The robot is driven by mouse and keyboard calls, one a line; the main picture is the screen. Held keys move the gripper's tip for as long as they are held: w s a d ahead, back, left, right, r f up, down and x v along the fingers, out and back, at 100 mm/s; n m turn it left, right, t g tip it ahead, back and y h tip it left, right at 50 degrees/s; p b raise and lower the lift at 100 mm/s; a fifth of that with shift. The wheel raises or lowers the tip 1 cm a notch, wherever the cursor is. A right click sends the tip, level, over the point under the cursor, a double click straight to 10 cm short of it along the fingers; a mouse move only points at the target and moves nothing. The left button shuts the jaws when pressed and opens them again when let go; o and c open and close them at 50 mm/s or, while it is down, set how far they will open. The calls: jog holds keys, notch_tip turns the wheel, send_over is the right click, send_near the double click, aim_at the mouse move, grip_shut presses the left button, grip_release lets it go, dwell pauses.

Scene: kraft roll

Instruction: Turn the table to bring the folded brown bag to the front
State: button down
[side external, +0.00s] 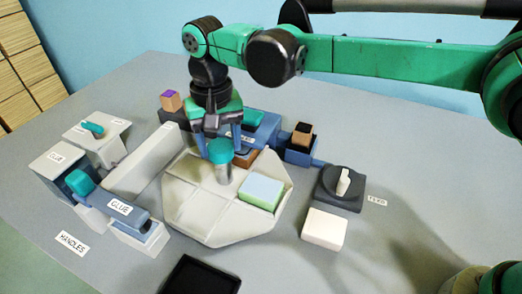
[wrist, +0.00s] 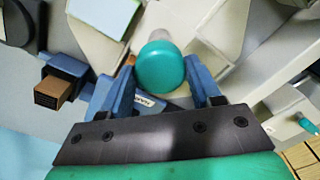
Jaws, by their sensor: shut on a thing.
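The turntable is a pale octagonal plate (side external: 185,212) with raised dividers in the middle of the table. A teal knob (side external: 220,151) stands on a grey post at its centre; it also shows in the wrist view (wrist: 160,67). My gripper (side external: 221,148) points down with its blue fingers shut on the knob, one on each side. A flat brown item (side external: 245,156), which looks like the folded brown bag, lies at the plate's back right, partly hidden by my gripper. A pale green and blue block (side external: 262,192) lies at the plate's right.
A dark dial (side external: 340,188) and a white block (side external: 325,229) sit at right. A black tray (side external: 200,276) lies in front. A blue box with a brown block (side external: 302,134) stands behind.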

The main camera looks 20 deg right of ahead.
jog(key=shift+m, duration=2.3)
jog(key=shift+w+m, duration=0.1)
jog(key=shift+m, duration=4.2)
jog(key=shift+d+m, duration=0.1)
jog(key=shift+m, duration=1.9)
jog(key=shift+c, duration=0.8)
grip_release()
